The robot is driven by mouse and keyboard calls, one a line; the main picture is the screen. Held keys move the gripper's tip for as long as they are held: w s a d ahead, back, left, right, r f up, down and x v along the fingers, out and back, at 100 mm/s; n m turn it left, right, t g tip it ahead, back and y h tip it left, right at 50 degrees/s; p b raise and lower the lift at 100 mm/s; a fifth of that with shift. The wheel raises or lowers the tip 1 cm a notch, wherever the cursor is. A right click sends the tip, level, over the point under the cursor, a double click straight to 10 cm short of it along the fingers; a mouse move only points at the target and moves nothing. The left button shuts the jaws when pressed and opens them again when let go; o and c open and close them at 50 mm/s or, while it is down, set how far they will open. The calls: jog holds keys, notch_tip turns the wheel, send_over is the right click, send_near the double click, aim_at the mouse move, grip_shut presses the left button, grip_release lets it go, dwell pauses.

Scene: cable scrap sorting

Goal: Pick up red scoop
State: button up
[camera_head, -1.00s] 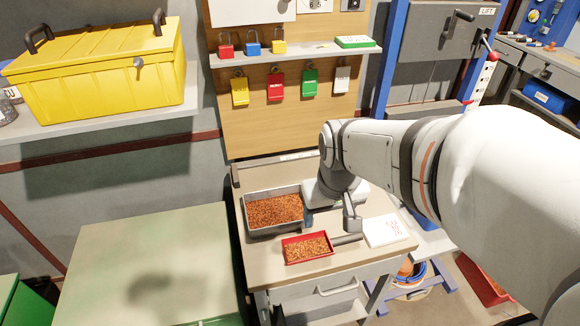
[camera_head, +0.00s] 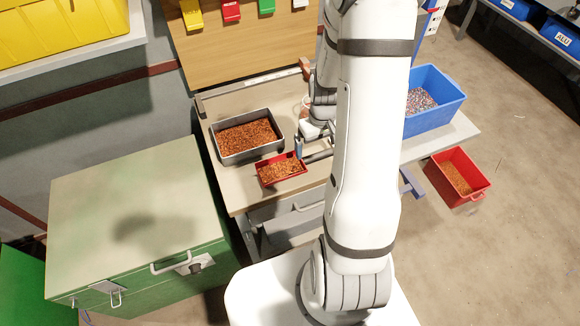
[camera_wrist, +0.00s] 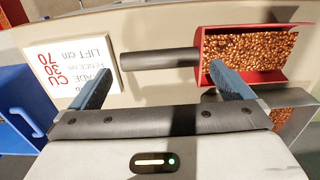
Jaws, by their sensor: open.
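The red scoop (camera_head: 283,183) holds copper-coloured granules and lies on the workbench, in front of a grey tray. Its dark grey handle (camera_head: 318,157) points right, partly hidden by my arm. In the wrist view the scoop (camera_wrist: 250,77) is at upper right, with its handle (camera_wrist: 160,57) running left from it. My gripper (camera_wrist: 160,75) is open and empty. Its two blue fingers are spread along the handle's length, one near the scoop body and the other near the handle's free end. In the head view my gripper (camera_head: 304,148) is close to the handle; contact cannot be told.
A grey tray (camera_head: 251,155) of granules stands behind the scoop. A white printed card (camera_wrist: 75,70) lies beyond the handle's end. A blue bin (camera_head: 436,118) stands on the right, with a red bin (camera_head: 470,192) on the floor. A green cabinet (camera_head: 130,180) stands left.

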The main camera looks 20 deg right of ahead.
aim_at(317, 154)
jog(key=shift+w+f, duration=0.1)
jog(key=shift+f, duration=2.5)
jog(key=shift+c, duration=0.3)
jog(key=c, duration=0.9)
